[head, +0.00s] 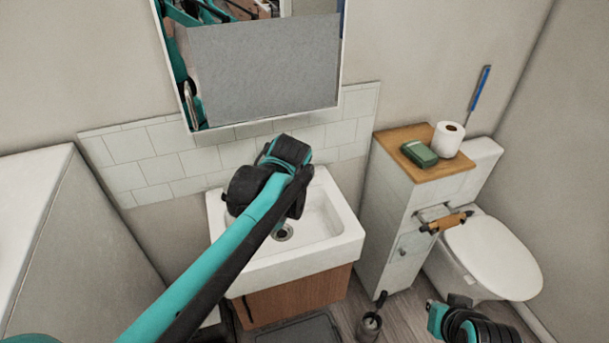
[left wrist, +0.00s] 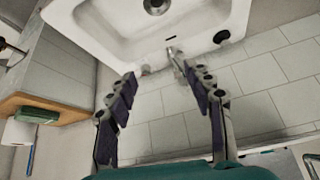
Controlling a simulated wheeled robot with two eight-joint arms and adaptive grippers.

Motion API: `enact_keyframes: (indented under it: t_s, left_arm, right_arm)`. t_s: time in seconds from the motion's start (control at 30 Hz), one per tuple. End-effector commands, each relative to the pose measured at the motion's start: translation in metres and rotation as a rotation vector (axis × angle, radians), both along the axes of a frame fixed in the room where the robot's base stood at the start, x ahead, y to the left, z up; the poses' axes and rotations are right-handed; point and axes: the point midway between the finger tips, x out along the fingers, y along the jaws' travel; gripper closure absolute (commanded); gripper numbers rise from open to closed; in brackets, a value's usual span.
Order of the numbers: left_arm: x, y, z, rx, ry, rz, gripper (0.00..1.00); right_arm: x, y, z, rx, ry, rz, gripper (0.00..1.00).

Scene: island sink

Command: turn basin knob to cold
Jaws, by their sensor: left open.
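The white basin (head: 337,243) is fixed to the wall, and its drain shows in the left wrist view (left wrist: 155,5). A small metal tap (left wrist: 176,58) stands at the basin's wall-side rim. I cannot make out its knob's setting. My left gripper (left wrist: 162,82) is open and empty in the left wrist view. The tap appears between its two fingertips, with no clear contact. In the head view my left arm reaches over the basin, hiding the tap and the left fingers.
A mirror cabinet (head: 260,68) hangs above the basin near my left wrist. A narrow cabinet (head: 382,222) stands right of the basin, with a green box (head: 419,153) and toilet roll (head: 447,138) on top. A toilet (head: 492,257) is further right.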

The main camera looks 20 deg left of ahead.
Motion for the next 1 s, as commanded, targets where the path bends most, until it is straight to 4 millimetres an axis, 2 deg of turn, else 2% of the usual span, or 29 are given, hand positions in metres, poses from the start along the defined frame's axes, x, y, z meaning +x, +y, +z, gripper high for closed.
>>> enact_keyframes:
  t_s: [0.03, 0.1, 0.37, 0.6, 0.8, 1.0]
  left_arm:
    - [0.019, 0.000, -0.005, 0.006, -0.001, 0.026, 0.48]
    - [0.042, 0.001, -0.009, 0.013, -0.005, 0.069, 0.48]
    - [0.124, 0.002, -0.038, 0.041, -0.036, 0.232, 0.48]
    - [0.194, -0.001, -0.082, 0.068, -0.091, 0.380, 0.48]
    - [0.239, -0.005, -0.125, 0.090, -0.147, 0.490, 0.48]
    - [0.261, -0.007, -0.151, 0.101, -0.188, 0.554, 0.48]
  right_arm:
    - [0.000, 0.000, -0.005, 0.000, 0.000, 0.000, 1.00]
    - [0.000, 0.000, -0.009, 0.000, 0.000, 0.000, 1.00]
    - [0.000, 0.000, -0.022, 0.000, 0.000, 0.000, 1.00]
    - [0.000, 0.000, -0.035, 0.000, 0.000, 0.000, 1.00]
    - [0.000, 0.000, -0.044, 0.000, 0.000, 0.000, 1.00]
    - [0.000, 0.000, -0.048, 0.000, 0.000, 0.000, 1.00]
